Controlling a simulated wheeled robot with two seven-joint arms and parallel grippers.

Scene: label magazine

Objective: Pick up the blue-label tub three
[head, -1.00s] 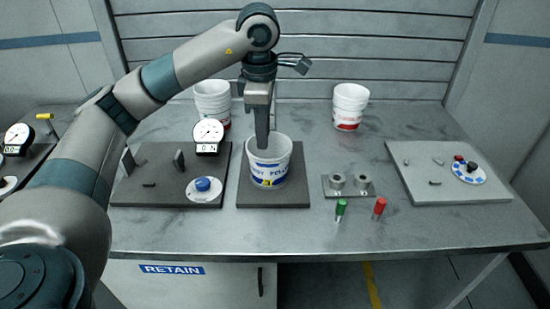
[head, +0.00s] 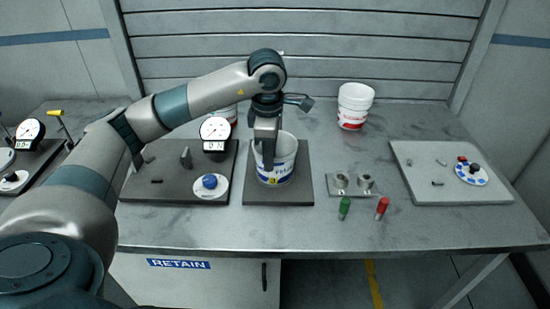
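A white tub with a blue label band and a small yellow mark (head: 286,173) stands upright on a dark square mat (head: 300,197) in the middle of the bench. My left gripper (head: 268,158) points straight down at this tub. Its finger overlaps the tub's left part and reaches below the rim line. I cannot tell whether the fingers straddle the wall or touch it, and the gap between them is hidden. The tub's number cannot be read for certain. My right gripper is out of view.
White tubs with red labels (head: 354,107) stand stacked at the back right; another stack is mostly hidden behind my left arm. A dial gauge (head: 215,132) stands left of the mat. Green (head: 344,207) and red (head: 382,208) plugs stand right, before a metal block (head: 352,186).

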